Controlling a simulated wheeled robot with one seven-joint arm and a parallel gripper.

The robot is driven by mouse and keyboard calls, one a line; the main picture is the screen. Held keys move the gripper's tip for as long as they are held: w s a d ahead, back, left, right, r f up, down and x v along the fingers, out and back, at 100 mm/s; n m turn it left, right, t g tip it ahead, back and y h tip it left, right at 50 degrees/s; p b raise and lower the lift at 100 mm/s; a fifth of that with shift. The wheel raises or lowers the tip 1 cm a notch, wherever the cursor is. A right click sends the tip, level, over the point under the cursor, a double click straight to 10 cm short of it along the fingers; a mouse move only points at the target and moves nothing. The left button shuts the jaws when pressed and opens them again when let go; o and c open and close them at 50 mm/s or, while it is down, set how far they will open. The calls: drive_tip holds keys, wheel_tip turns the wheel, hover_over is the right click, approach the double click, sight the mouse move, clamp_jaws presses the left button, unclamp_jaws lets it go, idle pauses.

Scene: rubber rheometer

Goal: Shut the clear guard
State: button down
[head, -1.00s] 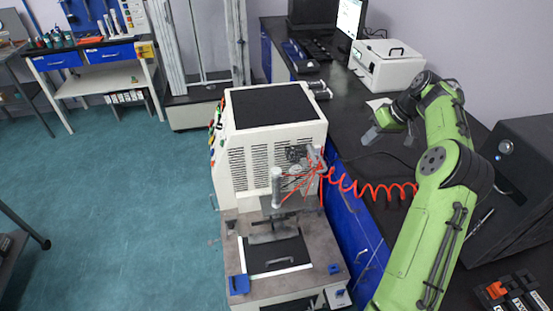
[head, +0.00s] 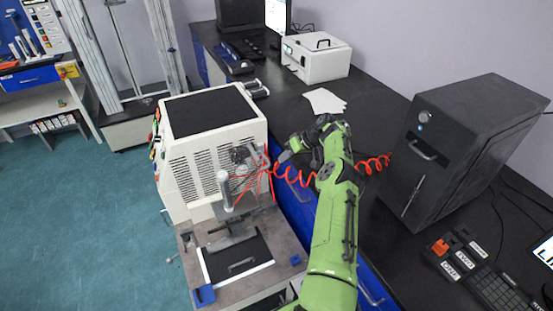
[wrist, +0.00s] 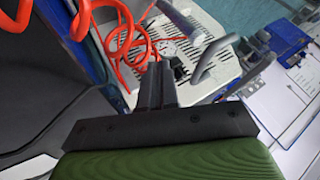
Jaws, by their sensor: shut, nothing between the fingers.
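The rubber rheometer (head: 213,150) is a white vented cabinet with a dark top, left of my arm in the head view. A grey upright cylinder (head: 225,188) stands at its front. On its front deck lies a flat dark panel with pale edges and a bar handle (head: 241,267). I cannot tell whether this panel is the clear guard; no transparent sheet stands out. My gripper (head: 287,155) is beside the cabinet's right side, over the bench edge. In the wrist view its dark fingers (wrist: 157,84) are together and empty, with grey bars (wrist: 212,55) beyond them.
A red coiled hose (head: 295,175) runs close behind my gripper. A black cabinet (head: 455,150) stands on the dark bench at right, and a white box (head: 316,58) farther back. Blue blocks (head: 204,295) sit on the deck. Floor at left is clear.

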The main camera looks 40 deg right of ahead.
drive_tip(key=a, duration=0.2)
drive_tip(key=w+a+r, duration=0.1)
drive_tip(key=shift+a+r, duration=0.1)
drive_tip(key=shift+a, duration=0.05)
idle(0.4)
